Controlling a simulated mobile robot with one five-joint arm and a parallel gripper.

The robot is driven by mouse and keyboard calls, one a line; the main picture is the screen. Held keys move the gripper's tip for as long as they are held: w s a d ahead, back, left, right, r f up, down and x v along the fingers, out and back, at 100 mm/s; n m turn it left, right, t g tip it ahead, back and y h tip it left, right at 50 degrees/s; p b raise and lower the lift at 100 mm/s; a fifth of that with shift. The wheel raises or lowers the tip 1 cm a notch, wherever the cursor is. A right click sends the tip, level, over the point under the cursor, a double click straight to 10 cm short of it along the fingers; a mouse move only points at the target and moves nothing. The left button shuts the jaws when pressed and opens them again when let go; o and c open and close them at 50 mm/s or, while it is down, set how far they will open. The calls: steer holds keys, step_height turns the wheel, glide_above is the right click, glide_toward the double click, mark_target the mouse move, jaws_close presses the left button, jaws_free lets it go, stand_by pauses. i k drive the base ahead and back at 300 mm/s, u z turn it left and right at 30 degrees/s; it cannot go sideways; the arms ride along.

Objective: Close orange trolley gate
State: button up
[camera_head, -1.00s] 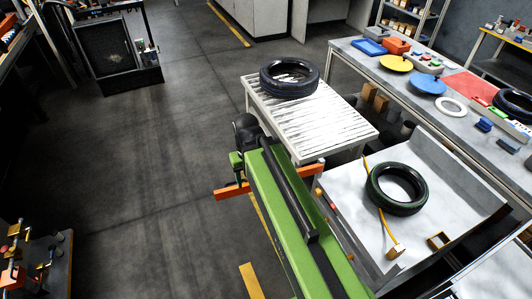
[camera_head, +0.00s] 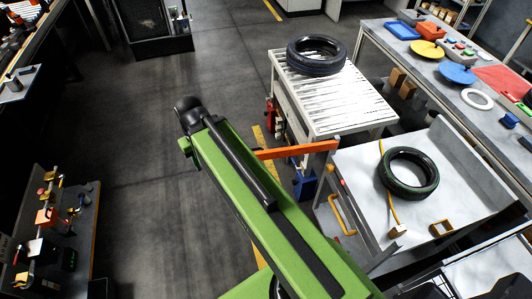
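The gate (camera_head: 300,149) is an orange bar beside the near end of the white slatted trolley (camera_head: 325,133). My gripper's fingers are not visible. A black tyre (camera_head: 317,68) lies on the trolley's far end.
Another tyre (camera_head: 409,173) lies on the white work surface (camera_head: 360,165), beside a yellow strap. A long bench (camera_head: 375,40) with coloured parts stands at right. A bench with small parts (camera_head: 70,240) stands at lower left. The floor (camera_head: 140,140) left of my arm is clear.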

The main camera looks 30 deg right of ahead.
mark_target(272, 154)
steer(key=u, duration=0.2)
steer(key=i, duration=2.5)
steer(key=z, duration=1.7)
steer(key=k, duration=0.15)
steer(key=z, duration=2.2)
steer(key=k, duration=0.85)
steer(key=u, duration=0.2)
steer(key=i, duration=0.85)
steer(key=z, duration=0.05)
